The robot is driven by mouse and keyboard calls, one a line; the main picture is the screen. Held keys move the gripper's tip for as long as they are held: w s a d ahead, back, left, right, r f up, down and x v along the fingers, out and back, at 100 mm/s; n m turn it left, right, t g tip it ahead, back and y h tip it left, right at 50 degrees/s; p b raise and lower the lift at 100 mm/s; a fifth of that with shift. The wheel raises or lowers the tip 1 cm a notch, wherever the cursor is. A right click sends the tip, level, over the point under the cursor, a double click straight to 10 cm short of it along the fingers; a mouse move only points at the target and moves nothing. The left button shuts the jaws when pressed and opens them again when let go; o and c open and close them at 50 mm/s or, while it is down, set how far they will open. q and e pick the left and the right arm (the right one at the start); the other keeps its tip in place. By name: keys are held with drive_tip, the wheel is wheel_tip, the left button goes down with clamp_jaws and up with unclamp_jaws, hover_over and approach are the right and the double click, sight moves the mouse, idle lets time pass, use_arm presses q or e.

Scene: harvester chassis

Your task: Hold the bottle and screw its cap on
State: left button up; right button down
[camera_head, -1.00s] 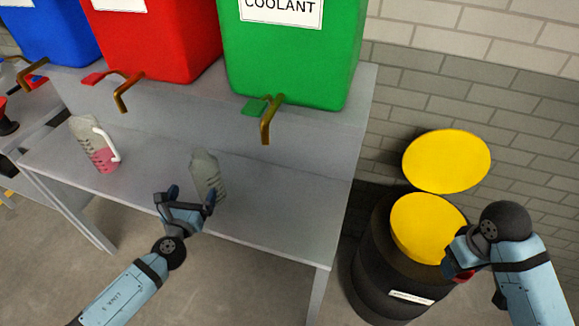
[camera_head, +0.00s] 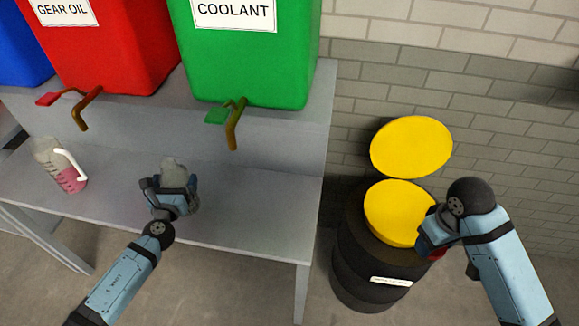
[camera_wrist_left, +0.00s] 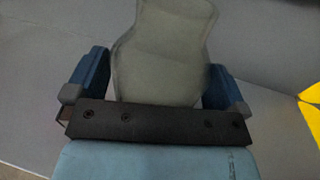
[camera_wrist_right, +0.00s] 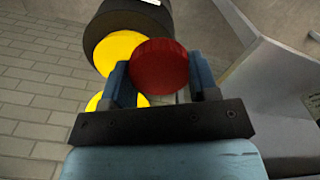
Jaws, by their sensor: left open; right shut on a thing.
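The grey bottle (camera_head: 174,171) stands on the lower shelf of the bench, partly hidden by my left gripper (camera_head: 172,190). In the left wrist view the bottle (camera_wrist_left: 162,55) rises between the two open fingers of my left gripper (camera_wrist_left: 158,85), with a finger on each side; I cannot tell if either touches it. My right gripper (camera_head: 428,240) is beside the black drum. In the right wrist view the right gripper (camera_wrist_right: 160,85) is shut on a red round cap (camera_wrist_right: 160,66). In the head view only a bit of the red cap (camera_head: 437,254) shows.
A clear jug with pink liquid (camera_head: 60,165) and a white handle stands left on the shelf (camera_head: 255,200). Red (camera_head: 120,40) and green (camera_head: 250,60) containers with taps stand above. A black drum (camera_head: 350,265) with yellow discs is at right.

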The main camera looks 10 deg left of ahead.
sight(168, 166)
use_arm(q)
drive_tip(key=shift+w, duration=0.1)
use_arm(e)
drive_tip(key=shift+s, duration=0.1)
use_arm(q)
drive_tip(key=c, duration=0.8)
drive_tip(key=shift+r, duration=0.1)
wheel_tip(168, 166, up, 9)
drive_tip(key=p, duration=0.4)
use_arm(e)
wheel_tip(168, 166, up, 4)
drive_tip(key=shift+r, duration=0.25)
use_arm(q)
wheel_tip(168, 166, up, 11)
drive_tip(key=p, duration=0.2)
drive_tip(key=shift+p, duration=0.35)
use_arm(e)
wheel_tip(168, 166, up, 2)
drive_tip(key=shift+r, duration=0.1)
use_arm(q)
drive_tip(key=o, duration=0.5)
drive_tip(key=c, duration=0.7)
